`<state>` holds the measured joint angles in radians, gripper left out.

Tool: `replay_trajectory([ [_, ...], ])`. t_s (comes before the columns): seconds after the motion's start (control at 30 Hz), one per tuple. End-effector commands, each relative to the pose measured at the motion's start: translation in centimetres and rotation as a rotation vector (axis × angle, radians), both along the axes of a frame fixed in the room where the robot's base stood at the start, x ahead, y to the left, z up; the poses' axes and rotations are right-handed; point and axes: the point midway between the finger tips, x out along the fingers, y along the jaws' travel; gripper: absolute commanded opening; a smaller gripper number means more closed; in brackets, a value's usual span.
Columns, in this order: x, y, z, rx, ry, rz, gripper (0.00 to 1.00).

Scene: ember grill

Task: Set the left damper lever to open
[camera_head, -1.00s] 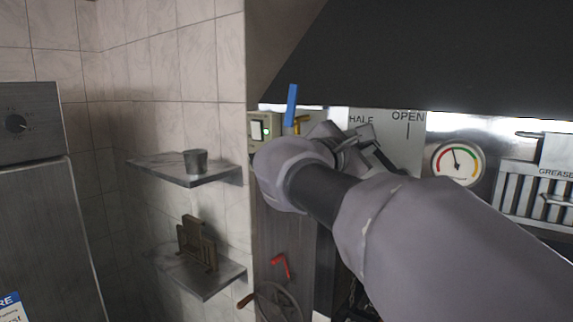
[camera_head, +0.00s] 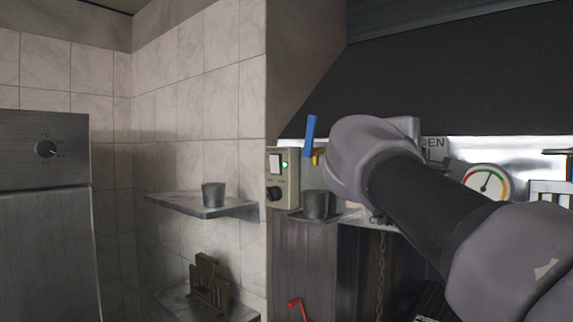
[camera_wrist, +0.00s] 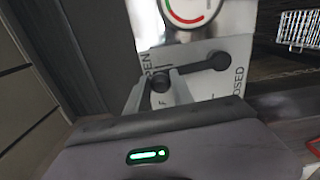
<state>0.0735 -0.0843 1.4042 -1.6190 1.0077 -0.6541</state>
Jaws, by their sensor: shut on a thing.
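A dark damper lever (camera_wrist: 192,72) with round ends shows on a pale plate (camera_wrist: 228,55) in the wrist view. The plate's OPEN label is at the left and CLOSED at the right. My gripper (camera_wrist: 161,92) is shut on the lever's near knob, with a finger on each side. The lever points to the OPEN side, between OPEN and a partly hidden label. In the head view my arm hides the gripper and lever; only parts of the plate (camera_head: 435,155) show, with the end of OPEN.
A round gauge (camera_head: 486,184) is right of the plate. A blue handle (camera_head: 310,136) and a switch box (camera_head: 282,177) are to the left. A metal cup (camera_head: 317,205) stands below the blue handle. Another cup (camera_head: 213,195) is on a wall shelf (camera_head: 190,207).

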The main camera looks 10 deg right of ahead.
Motion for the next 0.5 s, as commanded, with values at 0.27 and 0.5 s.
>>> replay_trajectory([
  [0.27,-0.39,-0.28,0.05,0.036,-0.049,0.000,0.00],
  [0.5,-0.44,-0.33,0.08,0.042,-0.056,0.000,0.00],
])
